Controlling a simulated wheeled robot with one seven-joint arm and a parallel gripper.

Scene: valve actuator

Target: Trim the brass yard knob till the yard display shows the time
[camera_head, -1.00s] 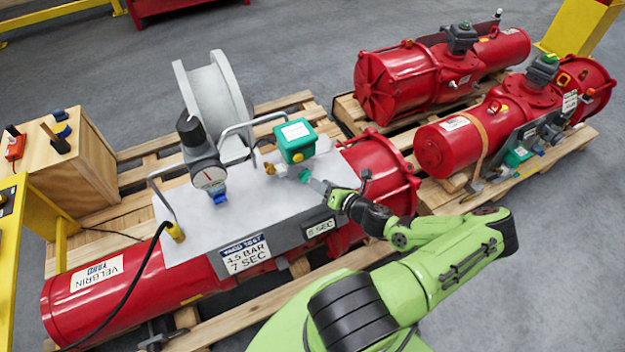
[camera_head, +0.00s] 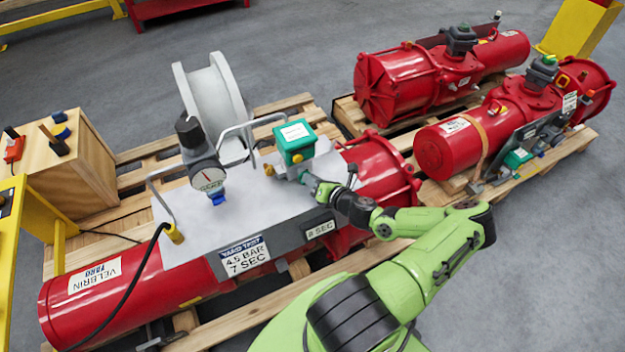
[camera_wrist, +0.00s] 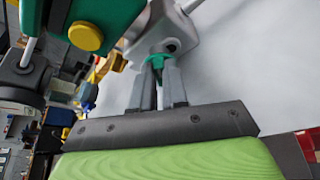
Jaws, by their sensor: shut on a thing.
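The green box (camera_head: 295,143) stands on the grey plate (camera_head: 240,205) of the front red actuator and carries a round yellow knob, which also shows in the wrist view (camera_wrist: 88,36). A brass-coloured fitting (camera_head: 269,169) is left of the box. My gripper (camera_head: 310,181) is just below and right of the box; in the wrist view its fingers (camera_wrist: 158,80) are shut on a small teal-green knob (camera_wrist: 157,61) on a grey block. The small display (camera_head: 320,229) on the plate's front edge appears to read 8 SEC. The larger label (camera_head: 245,256) reads YARD TEST, 4.5 BAR, 7 SEC.
A gauge (camera_head: 207,178) with a black knob on top and grey tube handles stand on the plate, left of the green box. A black hose (camera_head: 128,283) hangs at the left. Other red actuators (camera_head: 450,148) lie on pallets at right. Grey floor is clear at lower right.

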